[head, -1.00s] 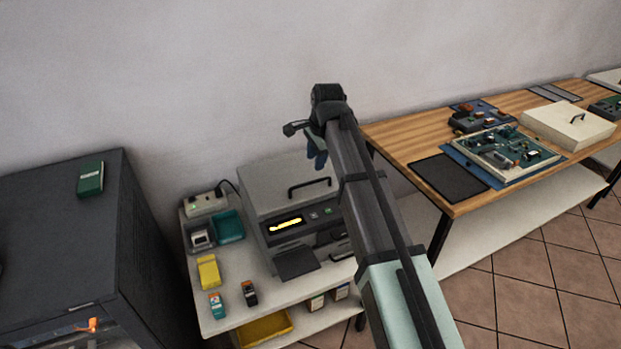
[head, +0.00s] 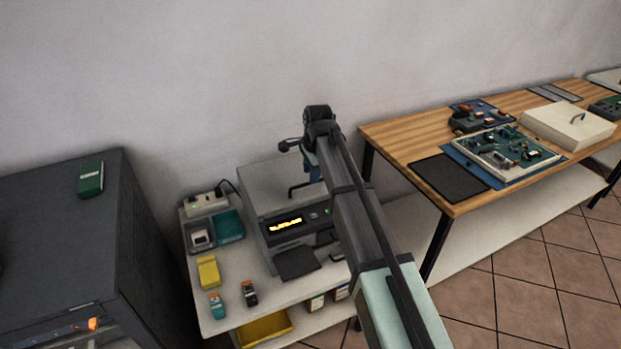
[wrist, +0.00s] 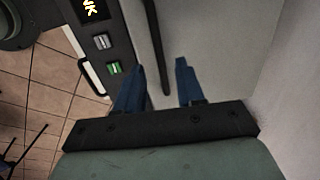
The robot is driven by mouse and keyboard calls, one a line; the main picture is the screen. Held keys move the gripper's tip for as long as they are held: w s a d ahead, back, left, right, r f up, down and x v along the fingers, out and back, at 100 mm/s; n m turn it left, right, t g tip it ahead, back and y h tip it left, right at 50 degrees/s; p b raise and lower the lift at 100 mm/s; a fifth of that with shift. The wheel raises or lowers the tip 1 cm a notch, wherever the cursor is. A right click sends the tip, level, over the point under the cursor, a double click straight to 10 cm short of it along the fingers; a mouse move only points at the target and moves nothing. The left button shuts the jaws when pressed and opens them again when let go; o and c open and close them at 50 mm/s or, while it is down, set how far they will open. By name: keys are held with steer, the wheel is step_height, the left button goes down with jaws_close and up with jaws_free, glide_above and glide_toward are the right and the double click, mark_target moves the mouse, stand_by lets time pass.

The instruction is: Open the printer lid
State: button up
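The printer (head: 290,227) stands on a white table, with a grey lid (head: 262,190) on top, a dark front panel and a lit yellow display. The lid looks closed. A black bar handle (head: 293,190) is on the lid; it also shows in the wrist view (wrist: 153,45). My gripper (wrist: 161,63) has two blue fingers, which are apart. The handle's near end lies between them in the wrist view. I cannot tell whether the fingers touch it. In the head view my gripper (head: 313,174) is over the lid's right part and hides the handle's right end.
A power strip (head: 205,204), a teal tray (head: 229,226) and a yellow box (head: 208,272) are left of the printer. A dark cabinet (head: 60,230) stands at far left. A wooden table (head: 400,135) with circuit boards is at right. The wall is close behind.

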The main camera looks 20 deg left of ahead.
steer(key=shift+w+a+f, duration=0.1)
steer(key=shift+f, duration=0.7)
steer(key=shift+w+a+f, duration=0.1)
steer(key=shift+f, duration=0.7)
jaws_close()
